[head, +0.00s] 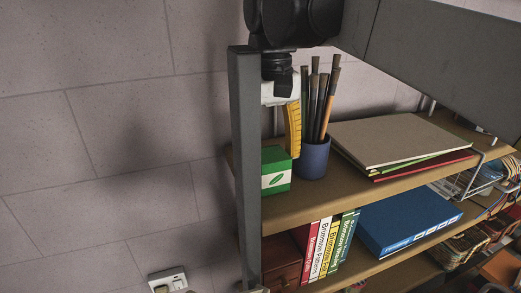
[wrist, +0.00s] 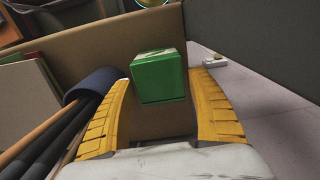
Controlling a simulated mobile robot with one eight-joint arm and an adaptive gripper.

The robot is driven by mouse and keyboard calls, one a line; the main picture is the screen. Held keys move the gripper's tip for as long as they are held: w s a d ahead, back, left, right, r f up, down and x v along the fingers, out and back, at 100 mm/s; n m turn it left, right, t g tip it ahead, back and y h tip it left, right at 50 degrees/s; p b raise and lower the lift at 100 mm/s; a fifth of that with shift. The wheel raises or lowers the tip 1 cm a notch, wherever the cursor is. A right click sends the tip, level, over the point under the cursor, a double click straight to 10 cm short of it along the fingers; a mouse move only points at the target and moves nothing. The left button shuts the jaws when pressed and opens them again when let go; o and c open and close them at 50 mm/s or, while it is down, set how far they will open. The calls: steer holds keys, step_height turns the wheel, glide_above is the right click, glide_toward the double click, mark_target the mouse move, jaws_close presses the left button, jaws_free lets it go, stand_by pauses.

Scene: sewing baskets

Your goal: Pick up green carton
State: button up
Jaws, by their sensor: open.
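The green carton (head: 276,170) stands on the upper shelf in the head view, just left of a blue cup of brushes. It is a small green box with a white band and a leaf mark. My gripper (head: 293,130) is above and beside it, with one yellow finger visible and the other hidden. In the wrist view, the carton (wrist: 158,77) shows between the far ends of the two open yellow fingers of my gripper (wrist: 165,82). I cannot tell whether either finger touches it.
The blue brush cup (head: 313,158) stands close to the right of the carton. A grey post (head: 243,170) rises at the shelf's left end. Stacked folders (head: 395,140) lie farther right on the upper shelf (head: 330,195). Books and a blue binder (head: 405,222) fill the lower shelf.

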mark_target(270, 170)
steer(key=f, duration=0.3)
steer(key=shift+s+f+p, duration=0.2)
steer(key=shift+s+p, duration=0.1)
steer(key=shift+p, duration=0.1)
steer(key=shift+w+f, duration=0.15)
steer(key=shift+f, duration=0.1)
steer(key=c, duration=1)
steer(key=shift+r, duration=0.1)
steer(key=shift+c, duration=0.2)
